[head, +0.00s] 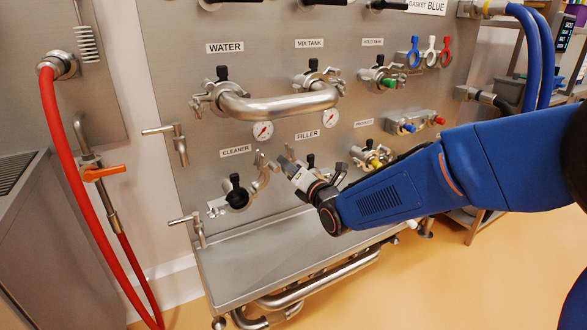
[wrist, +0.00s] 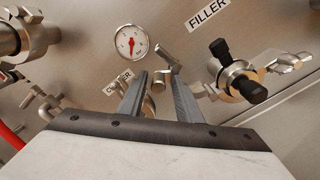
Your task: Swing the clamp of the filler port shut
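The filler port shows in the head view as a black-knobbed fitting (head: 311,161) below the FILLER label (head: 307,135), partly hidden by my gripper. In the wrist view the port (wrist: 232,77) is at the right, with a black knob and handle. Metal clamp pieces (wrist: 169,56) stand to its left, apart from the round fitting, so the clamp looks open. My gripper (wrist: 157,82) is open, its two grey fingers pointing at the panel just left of the port. Metal parts show between the fingertips; I cannot tell whether they touch. In the head view my gripper (head: 285,162) is left of the port.
A pressure gauge (head: 263,131) and a thick U-shaped pipe (head: 280,104) are above. A steel shelf (head: 260,265) lies below. The product port (head: 371,157) is to the right.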

